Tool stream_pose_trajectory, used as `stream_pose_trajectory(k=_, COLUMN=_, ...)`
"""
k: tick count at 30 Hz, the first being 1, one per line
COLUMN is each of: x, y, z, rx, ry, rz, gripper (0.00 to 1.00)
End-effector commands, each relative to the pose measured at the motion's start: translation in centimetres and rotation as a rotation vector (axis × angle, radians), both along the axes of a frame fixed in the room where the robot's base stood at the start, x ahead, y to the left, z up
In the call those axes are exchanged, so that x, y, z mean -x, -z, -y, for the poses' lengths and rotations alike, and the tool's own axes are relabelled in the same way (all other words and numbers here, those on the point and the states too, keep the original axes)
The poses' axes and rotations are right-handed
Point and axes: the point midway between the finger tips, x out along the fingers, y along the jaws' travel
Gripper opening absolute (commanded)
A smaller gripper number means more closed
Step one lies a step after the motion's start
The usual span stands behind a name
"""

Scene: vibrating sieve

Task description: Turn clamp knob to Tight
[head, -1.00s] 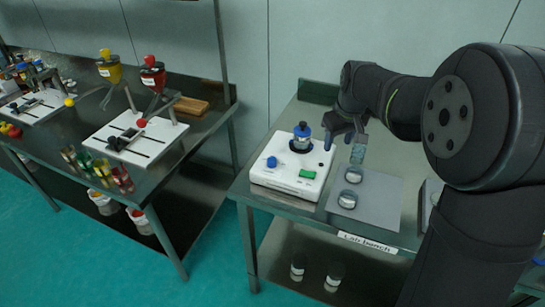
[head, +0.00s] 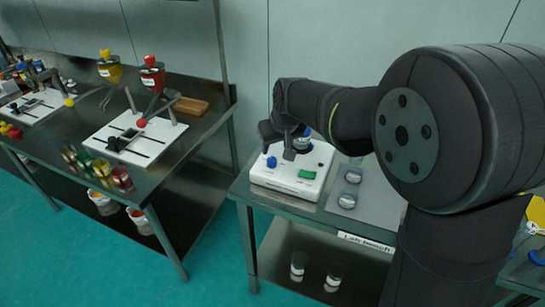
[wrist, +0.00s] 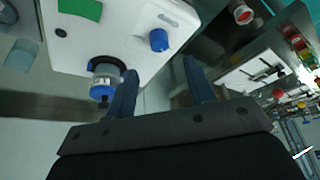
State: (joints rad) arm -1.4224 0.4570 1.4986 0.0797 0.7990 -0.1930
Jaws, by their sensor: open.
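The white sieve base (head: 316,184) stands on the right-hand bench. It carries a blue knob (head: 271,162) on its left side and a green button (head: 307,174) at the front. A stack with a blue top sits in the dark ring on the base and is partly behind my arm; in the wrist view this blue-topped stack (wrist: 102,90) is beside my left finger. The blue knob (wrist: 158,40) also shows in the wrist view, beyond the fingertips. My gripper (wrist: 192,66) is open and empty above the base, apart from the knob.
Metal-lidded jars (head: 350,188) stand on a grey mat right of the base. The left bench holds a white stand (head: 135,137) with red and yellow funnels. A gap separates the two benches. More jars (head: 332,280) are on the lower shelf.

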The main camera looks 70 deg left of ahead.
Motion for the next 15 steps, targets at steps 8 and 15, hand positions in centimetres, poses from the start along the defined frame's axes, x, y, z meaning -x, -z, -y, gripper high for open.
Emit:
stream_pose_trajectory(k=8, x=0.0, y=5.1, z=-2.1, rx=0.002, ry=0.000, rz=0.000, gripper=0.49)
stream_pose_trajectory(k=15, x=0.0, y=7.1, z=-2.9, rx=0.000, ry=0.000, rz=0.000, gripper=0.49)
